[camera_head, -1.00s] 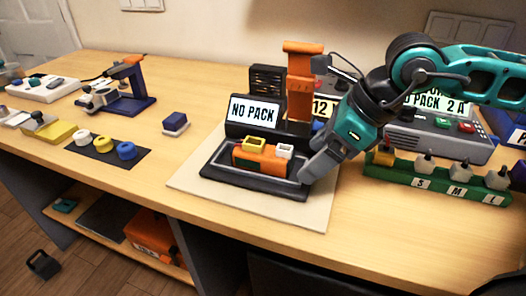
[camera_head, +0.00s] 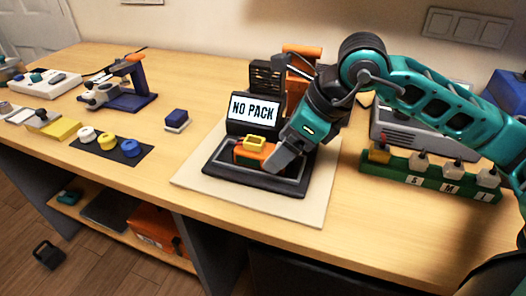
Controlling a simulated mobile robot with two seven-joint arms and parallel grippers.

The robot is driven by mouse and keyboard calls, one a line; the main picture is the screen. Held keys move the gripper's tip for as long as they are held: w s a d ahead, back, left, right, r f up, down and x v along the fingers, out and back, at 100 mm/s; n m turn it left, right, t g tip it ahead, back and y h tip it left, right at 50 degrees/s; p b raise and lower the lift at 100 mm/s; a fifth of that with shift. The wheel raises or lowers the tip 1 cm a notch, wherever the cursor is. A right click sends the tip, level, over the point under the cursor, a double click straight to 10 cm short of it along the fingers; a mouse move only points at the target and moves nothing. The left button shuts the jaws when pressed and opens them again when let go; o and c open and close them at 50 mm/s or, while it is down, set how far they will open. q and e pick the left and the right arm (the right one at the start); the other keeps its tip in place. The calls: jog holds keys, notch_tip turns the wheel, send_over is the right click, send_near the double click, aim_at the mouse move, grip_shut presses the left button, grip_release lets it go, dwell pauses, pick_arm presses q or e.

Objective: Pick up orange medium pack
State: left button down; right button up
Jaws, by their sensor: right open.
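An orange pack (camera_head: 248,158) with a yellow block (camera_head: 255,143) on its top lies in a black tray (camera_head: 222,170) on a pale mat. Behind the tray a screen (camera_head: 254,110) reads "NO PACK". My right gripper (camera_head: 274,167) reaches down from the upper right over the right end of the orange pack and hides that end. The gripper is open; whether its fingers touch the pack I cannot tell. My left gripper is not in view.
A green rack (camera_head: 440,183) with several small pieces stands right of the mat, in front of a grey device (camera_head: 400,137). A small blue block (camera_head: 176,119) sits left. An orange upright part (camera_head: 302,62) stands behind the tray.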

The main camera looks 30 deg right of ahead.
aim_at(263, 141)
jog(key=w+a, duration=0.2)
jog(key=shift+w+a+f, duration=0.3)
jog(key=shift+w, duration=0.05)
jog(key=shift+w+f, duration=0.1)
jog(key=shift+f, duration=0.1)
jog(key=shift+c, duration=0.2)
jog(key=c, duration=1.3)
grip_shut()
jog(key=shift+r+p, duration=0.25)
jog(key=shift+p, duration=0.1)
